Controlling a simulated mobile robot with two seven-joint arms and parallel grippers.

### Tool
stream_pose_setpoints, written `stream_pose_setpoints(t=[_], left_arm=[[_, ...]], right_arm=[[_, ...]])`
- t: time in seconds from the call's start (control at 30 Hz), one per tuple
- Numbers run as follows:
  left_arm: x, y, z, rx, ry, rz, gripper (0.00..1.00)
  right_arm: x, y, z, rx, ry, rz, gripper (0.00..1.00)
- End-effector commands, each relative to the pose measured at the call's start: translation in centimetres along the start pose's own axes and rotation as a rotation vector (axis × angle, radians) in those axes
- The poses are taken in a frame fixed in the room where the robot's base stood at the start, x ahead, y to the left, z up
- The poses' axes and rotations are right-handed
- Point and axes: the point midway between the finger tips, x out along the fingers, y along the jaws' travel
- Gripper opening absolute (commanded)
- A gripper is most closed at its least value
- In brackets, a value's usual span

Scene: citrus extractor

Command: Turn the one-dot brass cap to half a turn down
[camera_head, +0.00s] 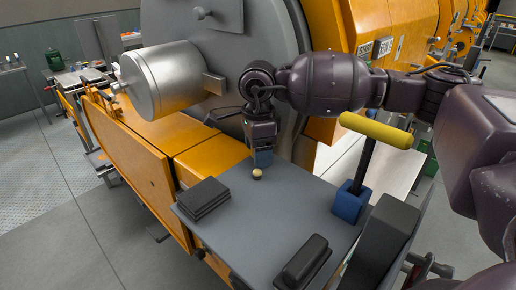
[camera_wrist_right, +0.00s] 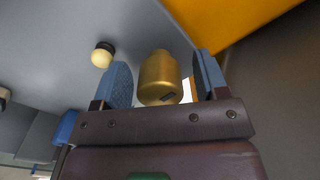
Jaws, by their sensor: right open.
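A brass cap (camera_wrist_right: 160,76) stands between the two blue fingers of my right gripper (camera_wrist_right: 162,62) in the right wrist view. Gaps show on both sides of it, so the fingers are apart from it. A short dark mark shows low on the cap; I cannot make out any dots. In the head view my right gripper (camera_head: 263,158) points down over the grey table, and the brass cap is not clearly seen there. A small cream-topped knob (camera_head: 257,173) is just in front of the fingers; a cream knob with a dark base (camera_wrist_right: 102,54) also shows in the wrist view. My left gripper is not in view.
The grey table (camera_head: 265,225) holds a stacked black block (camera_head: 203,199) at left, a long black box (camera_head: 303,262) in front, and a yellow T-handle (camera_head: 376,131) in a blue block (camera_head: 350,202) at right. A steel cylinder (camera_head: 163,80) and the orange machine (camera_head: 125,155) stand behind.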

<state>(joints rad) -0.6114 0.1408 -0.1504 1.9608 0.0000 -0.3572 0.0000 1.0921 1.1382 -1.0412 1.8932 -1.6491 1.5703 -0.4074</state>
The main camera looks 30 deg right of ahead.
Motion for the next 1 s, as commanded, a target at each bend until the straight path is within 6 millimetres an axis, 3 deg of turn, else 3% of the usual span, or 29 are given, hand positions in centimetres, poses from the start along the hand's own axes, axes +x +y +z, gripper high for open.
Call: stream_pose_setpoints(t=[0.37, 0.67, 1.0], left_arm=[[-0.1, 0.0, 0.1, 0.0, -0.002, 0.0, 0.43], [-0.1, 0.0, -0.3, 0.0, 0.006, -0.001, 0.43], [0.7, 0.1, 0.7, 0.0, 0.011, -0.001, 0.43]], right_arm=[[0.4, 0.0, 0.0, 0.0, 0.0, 0.0, 0.66], [0.4, 0.0, 0.0, 0.0, 0.0, -0.001, 0.2], [0.6, 0.0, 0.0, 0.102, 0.001, -0.002, 0.18]])
